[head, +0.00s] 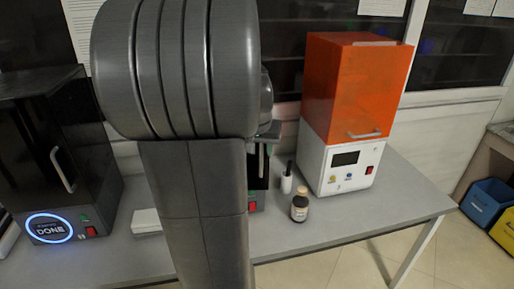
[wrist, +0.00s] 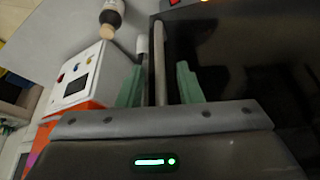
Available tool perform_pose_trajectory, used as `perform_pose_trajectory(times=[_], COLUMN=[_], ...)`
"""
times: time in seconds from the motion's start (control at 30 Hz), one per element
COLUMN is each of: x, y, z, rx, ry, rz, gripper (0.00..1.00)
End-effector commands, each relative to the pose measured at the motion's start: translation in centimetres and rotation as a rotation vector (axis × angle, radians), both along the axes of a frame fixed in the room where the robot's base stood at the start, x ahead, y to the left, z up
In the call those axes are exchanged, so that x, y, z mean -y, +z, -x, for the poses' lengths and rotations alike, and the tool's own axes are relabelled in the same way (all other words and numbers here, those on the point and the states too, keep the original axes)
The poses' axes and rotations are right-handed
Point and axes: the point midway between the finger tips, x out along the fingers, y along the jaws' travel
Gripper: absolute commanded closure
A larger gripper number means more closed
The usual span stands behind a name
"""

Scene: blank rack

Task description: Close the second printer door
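The second printer (head: 254,195) is the dark one in the middle of the table. My arm hides most of it in the head view, leaving a strip of its front and a red switch. In the wrist view its dark glossy door (wrist: 245,60) fills the right side, with a long grey handle (wrist: 160,60) along its edge. My gripper (wrist: 160,88) has green fingers, one on each side of the handle, with gaps visible. It is open and holds nothing. I cannot tell how far the door stands open.
A black printer (head: 60,160) with a lit "DONE" display stands at left. An orange and white printer (head: 345,165) stands at right. A brown bottle (head: 299,205) and a small white container (head: 287,180) stand between the middle and right printers. Blue (head: 486,203) and yellow bins are at far right.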

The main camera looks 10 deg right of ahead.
Motion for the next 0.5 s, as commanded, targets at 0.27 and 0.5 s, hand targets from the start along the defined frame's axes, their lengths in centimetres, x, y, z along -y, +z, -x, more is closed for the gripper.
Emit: perform_pose_trajectory(times=[0.27, 0.5], x=[0.4, 0.4], y=[-2.3, -2.5], z=[-0.9, -1.0], rx=[0.000, 0.001], ry=[0.000, 0.000], rz=[0.000, 0.000], gripper=[0.67, 0.67])
